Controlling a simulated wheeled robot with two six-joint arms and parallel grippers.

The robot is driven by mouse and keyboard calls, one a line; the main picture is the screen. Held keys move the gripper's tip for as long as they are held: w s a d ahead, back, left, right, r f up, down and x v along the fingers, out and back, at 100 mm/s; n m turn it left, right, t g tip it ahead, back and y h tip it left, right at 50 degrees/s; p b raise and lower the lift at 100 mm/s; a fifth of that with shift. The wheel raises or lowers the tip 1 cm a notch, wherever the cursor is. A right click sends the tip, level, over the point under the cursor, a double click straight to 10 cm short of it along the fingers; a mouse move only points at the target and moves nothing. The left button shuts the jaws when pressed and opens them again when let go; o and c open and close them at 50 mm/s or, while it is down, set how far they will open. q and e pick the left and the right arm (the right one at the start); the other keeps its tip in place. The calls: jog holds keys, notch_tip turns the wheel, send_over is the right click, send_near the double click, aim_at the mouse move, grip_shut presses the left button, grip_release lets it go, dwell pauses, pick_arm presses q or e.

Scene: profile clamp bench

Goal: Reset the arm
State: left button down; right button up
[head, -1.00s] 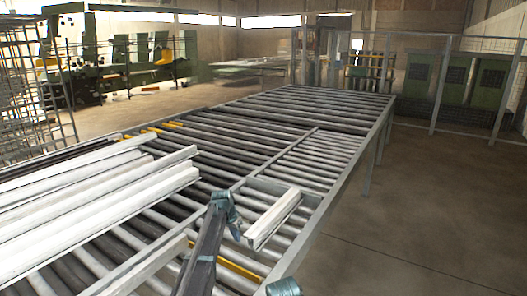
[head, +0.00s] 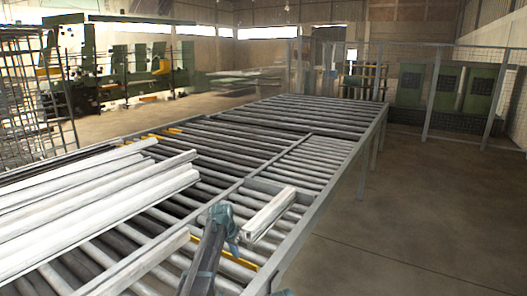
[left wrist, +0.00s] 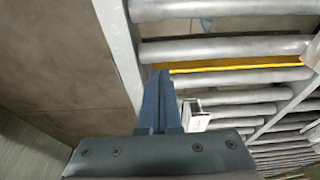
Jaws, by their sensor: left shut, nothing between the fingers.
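My left gripper (head: 231,240) is low in the head view, above the near right part of the roller table (head: 340,185). In the left wrist view its two dark blue fingers (left wrist: 159,98) are together with nothing between them. A short white profile (head: 268,213) lies on the rollers just right of the gripper in the head view. Its end (left wrist: 194,117) shows just right of the fingers in the left wrist view, apparently apart from them.
Several long white profiles (head: 95,210) lie on the left of the table. A yellow bar (left wrist: 240,66) lies between rollers near the fingertips. The table's right edge (left wrist: 118,55) borders open floor (head: 420,220). Mesh fencing (head: 445,100) stands at the back right.

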pick_arm(q)
jog(key=s+d+f+g+y+b, duration=0.1)
jog(key=s+f+b, duration=0.4)
jog(key=s, duration=0.8)
jog(key=s+d+f+n+g+y+b, duration=0.1)
jog(key=s+f+b, duration=0.5)
jog(key=s, duration=0.8)
jog(key=s+d+f+n+g+y+b, duration=0.1)
jog(key=s+d+f+b, duration=0.2)
jog(key=s, duration=1.1)
notch_tip(320, 180, down, 3)
jog(key=shift+f+b, duration=0.1)
jog(key=shift+b, duration=1.05)
